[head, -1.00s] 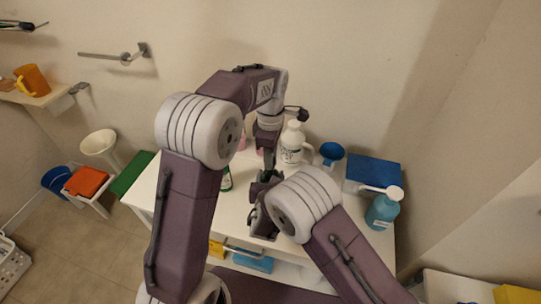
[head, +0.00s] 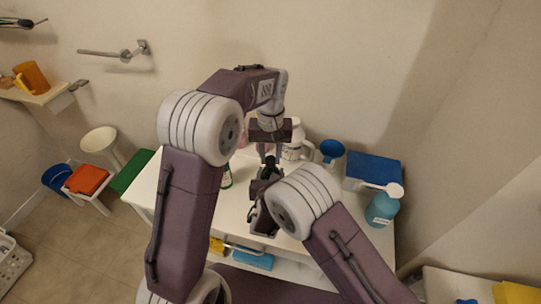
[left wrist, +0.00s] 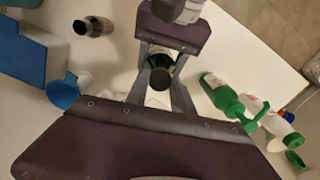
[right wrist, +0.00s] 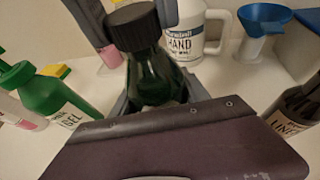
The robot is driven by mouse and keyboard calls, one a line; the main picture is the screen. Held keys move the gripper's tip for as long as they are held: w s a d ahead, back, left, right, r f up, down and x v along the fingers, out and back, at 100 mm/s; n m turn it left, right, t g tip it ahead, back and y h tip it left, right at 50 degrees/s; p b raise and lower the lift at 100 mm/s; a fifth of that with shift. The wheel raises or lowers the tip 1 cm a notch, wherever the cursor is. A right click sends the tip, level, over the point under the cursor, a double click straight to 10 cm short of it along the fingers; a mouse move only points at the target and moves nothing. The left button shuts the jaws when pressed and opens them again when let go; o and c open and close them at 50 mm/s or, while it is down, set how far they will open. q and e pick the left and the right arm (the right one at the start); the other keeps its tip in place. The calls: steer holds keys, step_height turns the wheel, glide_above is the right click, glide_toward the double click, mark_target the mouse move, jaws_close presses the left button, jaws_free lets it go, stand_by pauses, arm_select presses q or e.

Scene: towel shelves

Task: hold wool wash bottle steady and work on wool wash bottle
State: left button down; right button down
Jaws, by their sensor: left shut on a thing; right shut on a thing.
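The wool wash bottle (right wrist: 155,78) is dark green with a black cap (right wrist: 132,27); it stands nearly upright in the right wrist view. My right gripper (head: 267,180) is shut around its body from the side. My left gripper (head: 269,158) is above it, pointing down, with its fingers on either side of the black cap. In the left wrist view the cap (left wrist: 158,78) lies between my left fingers, with my right gripper's fingers beyond it on the bottle. The label is mostly hidden by my grippers.
A white hand soap jug (right wrist: 185,30) and blue funnel (right wrist: 262,28) stand behind. A green gel bottle (right wrist: 45,95) is to the left, a dark linen bottle (right wrist: 295,105) to the right. A blue box (head: 372,170) and blue pump bottle (head: 381,210) occupy the table's right end.

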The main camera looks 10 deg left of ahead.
arm_select(q)
steer(key=m, duration=0.6)
steer(key=shift+m, duration=0.3)
steer(key=m, duration=0.6)
steer(key=shift+m, duration=0.3)
steer(key=m, duration=1.6)
steer(key=shift+f, duration=0.1)
steer(key=m, duration=0.4)
steer(key=shift+m, duration=0.4)
steer(key=m, duration=0.2)
steer(key=shift+m, duration=0.4)
steer(key=c, duration=1.1)
jaws_free()
